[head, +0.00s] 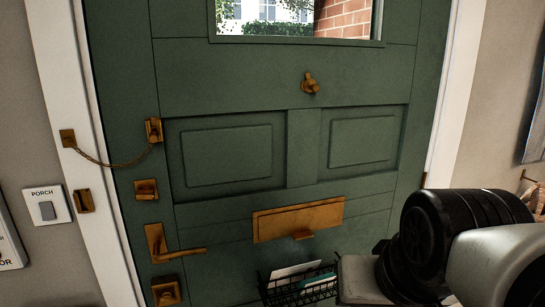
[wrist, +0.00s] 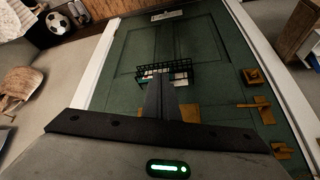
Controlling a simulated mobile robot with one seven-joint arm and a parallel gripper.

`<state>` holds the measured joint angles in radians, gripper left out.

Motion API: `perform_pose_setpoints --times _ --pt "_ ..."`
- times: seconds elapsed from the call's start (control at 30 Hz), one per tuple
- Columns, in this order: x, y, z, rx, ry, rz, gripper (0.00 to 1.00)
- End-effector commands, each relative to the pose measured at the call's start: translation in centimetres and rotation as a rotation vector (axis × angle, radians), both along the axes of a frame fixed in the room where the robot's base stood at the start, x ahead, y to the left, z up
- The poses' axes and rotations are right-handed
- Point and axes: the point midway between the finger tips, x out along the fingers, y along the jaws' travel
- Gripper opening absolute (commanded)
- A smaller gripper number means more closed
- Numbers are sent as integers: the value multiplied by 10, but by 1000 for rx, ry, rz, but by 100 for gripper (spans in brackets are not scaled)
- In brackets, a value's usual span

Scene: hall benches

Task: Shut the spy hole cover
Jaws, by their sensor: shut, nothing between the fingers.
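The spy hole cover (head: 310,83) is a small brass fitting on the upper middle of the green door (head: 240,75), below the window. A round brass part shows with a smaller piece at its top; at this size I cannot tell how far the cover is swung aside. My gripper (wrist: 163,80) is shut and empty in the wrist view, its dark fingers pointing toward the wire basket (wrist: 165,72). In the head view my arm is at the lower right, well below the spy hole and apart from it. The spy hole is not visible in the wrist view.
A brass letter plate (head: 298,218) and a wire basket with papers (head: 300,284) are low on the door. A chain (head: 112,160), latch and lever handle (head: 172,246) are at the left. The door face around the spy hole is clear.

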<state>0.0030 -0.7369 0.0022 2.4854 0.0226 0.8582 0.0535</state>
Motion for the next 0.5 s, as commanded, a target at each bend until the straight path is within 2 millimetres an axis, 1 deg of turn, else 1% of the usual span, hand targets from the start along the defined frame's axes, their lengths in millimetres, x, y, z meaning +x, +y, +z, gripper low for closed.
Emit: perform_pose_setpoints --times 0.03,0.07,0.1,0.17,0.2,0.3,0.4,0.47,0.5 --pt "-20 -6 -3 -68 59 71 0" --pt "-16 -5 29 -57 48 61 0" --pt "-14 -5 45 -54 46 57 0" --pt "-14 -5 66 -52 46 56 0" --pt "-14 -5 80 -51 46 55 0" --pt "-14 -4 110 -50 45 55 0" --pt "-14 -4 132 -49 44 53 0" --pt "-14 -4 139 -49 44 53 0" --pt "-14 -4 142 -49 44 53 2"
